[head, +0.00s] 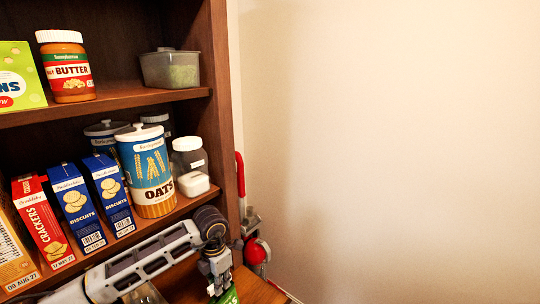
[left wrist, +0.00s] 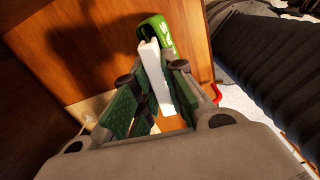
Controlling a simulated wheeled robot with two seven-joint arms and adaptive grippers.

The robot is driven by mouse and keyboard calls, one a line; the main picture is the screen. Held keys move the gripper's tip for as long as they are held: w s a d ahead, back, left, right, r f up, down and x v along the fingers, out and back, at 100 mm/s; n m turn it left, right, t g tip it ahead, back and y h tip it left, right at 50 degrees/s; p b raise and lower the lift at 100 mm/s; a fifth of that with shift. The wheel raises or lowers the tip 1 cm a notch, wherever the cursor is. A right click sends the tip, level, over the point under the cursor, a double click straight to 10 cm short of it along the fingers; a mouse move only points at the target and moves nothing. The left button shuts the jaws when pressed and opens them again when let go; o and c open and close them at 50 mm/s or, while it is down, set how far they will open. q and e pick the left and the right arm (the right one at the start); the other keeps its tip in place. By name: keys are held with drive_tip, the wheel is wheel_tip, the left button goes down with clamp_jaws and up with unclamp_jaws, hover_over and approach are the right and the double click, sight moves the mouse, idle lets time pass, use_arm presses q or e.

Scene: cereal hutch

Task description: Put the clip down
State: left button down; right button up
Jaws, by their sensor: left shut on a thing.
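My left gripper (head: 217,284) is low in the head view, in front of the hutch's lower part. In the left wrist view, its green-padded fingers (left wrist: 153,76) are shut on a long white clip (left wrist: 150,60). The clip sticks out past the fingertips over a brown wooden surface (left wrist: 105,45). A green item with white lettering (left wrist: 157,32) is at the clip's far end; I cannot tell whether they touch. Its edge also shows by the gripper in the head view (head: 229,296). My right gripper is out of view.
The shelf above my left arm holds cracker (head: 43,220) and biscuit boxes (head: 78,208), an oats canister (head: 148,172) and jars. A peanut butter jar (head: 66,68) and a clear tub (head: 170,70) stand higher. A red-and-grey object (head: 256,251) is beside the hutch.

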use_arm(q)
drive_tip(key=m, duration=0.6)
drive_tip(key=shift+m, duration=0.3)
drive_tip(key=m, duration=0.5)
drive_tip(key=shift+d+m, duration=0.1)
drive_tip(key=shift+m, duration=0.2)
drive_tip(key=m, duration=0.6)
drive_tip(key=shift+d, duration=0.1)
drive_tip(key=m, duration=0.6)
drive_tip(key=shift+w+a+m, duration=0.15)
drive_tip(key=shift+a+m, duration=0.25)
drive_tip(key=shift+m, duration=0.8)
drive_tip(key=shift+a+r+m, duration=0.1)
drive_tip(key=shift+a+m, duration=0.3)
drive_tip(key=shift+m, duration=0.4)
drive_tip(key=shift+w+a+r, duration=0.1)
drive_tip(key=shift+w+a, duration=0.05)
drive_tip(key=shift+a, duration=0.75)
drive_tip(key=shift+w+a, duration=0.2)
drive_tip(key=shift+a, duration=0.65)
drive_tip(key=shift+w+a+r, duration=0.1)
drive_tip(key=shift+w+a, duration=0.05)
drive_tip(key=shift+a, duration=0.75)
drive_tip(key=shift+d, duration=0.1)
drive_tip(key=w+d+r, duration=0.1)
drive_tip(key=d+r, duration=2)
drive_tip(key=shift+w+d+r, duration=0.2)
drive_tip(key=shift+d+r, duration=0.15)
